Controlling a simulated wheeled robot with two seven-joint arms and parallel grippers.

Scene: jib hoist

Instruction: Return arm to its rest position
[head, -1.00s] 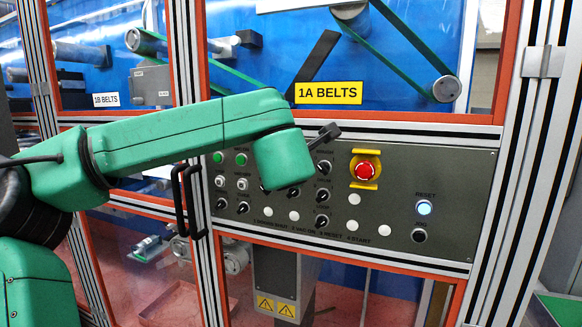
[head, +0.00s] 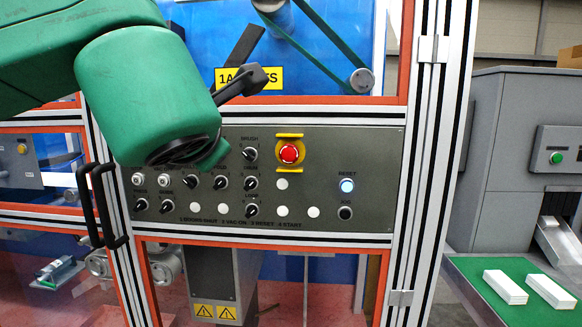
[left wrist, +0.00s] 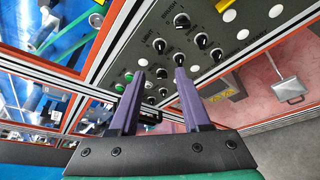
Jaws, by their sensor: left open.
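My left arm (head: 145,85) is green and comes in from the upper left of the head view, its wrist in front of the left part of the control panel (head: 385,215). The wrist hides the jaws there and covers some panel buttons. In the left wrist view my left gripper (left wrist: 160,66) has two purple fingers, apart and with nothing between them. They point toward the panel's knobs, and I cannot tell the exact gap to the panel. My right gripper is not in view.
The panel carries a red emergency stop (head: 291,153), several black knobs and a lit reset button (head: 347,186). A black door handle (head: 107,205) stands out at left. At right are a grey machine (head: 505,110) and a green table (head: 470,268) with white stacks.

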